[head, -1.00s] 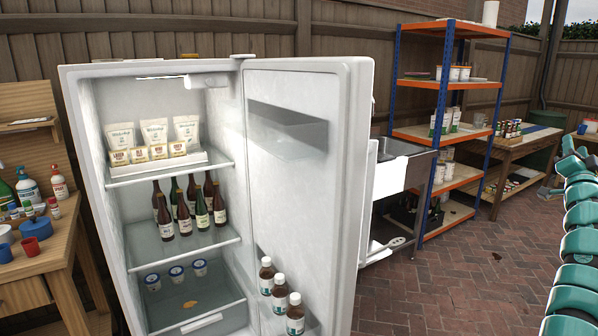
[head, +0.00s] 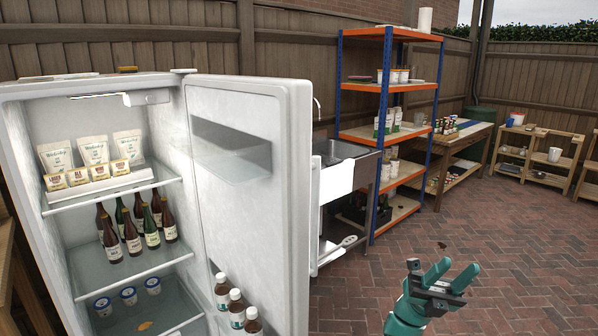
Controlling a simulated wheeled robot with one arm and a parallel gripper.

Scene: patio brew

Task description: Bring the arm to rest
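My gripper (head: 447,282) shows at the lower right of the head view, over the brick paving. It is teal with dark parts, and its two fingers point up and to the right. The fingers stand apart with nothing between them. My gripper touches nothing that I can see. The rest of my arm runs out of the bottom of the view.
An open fridge (head: 145,98) with bottles and packets stands at left, its door (head: 290,180) swung right. Behind are a sink (head: 330,150), an orange-blue shelf rack (head: 388,130), a wooden bench (head: 455,140) and low shelves (head: 540,178).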

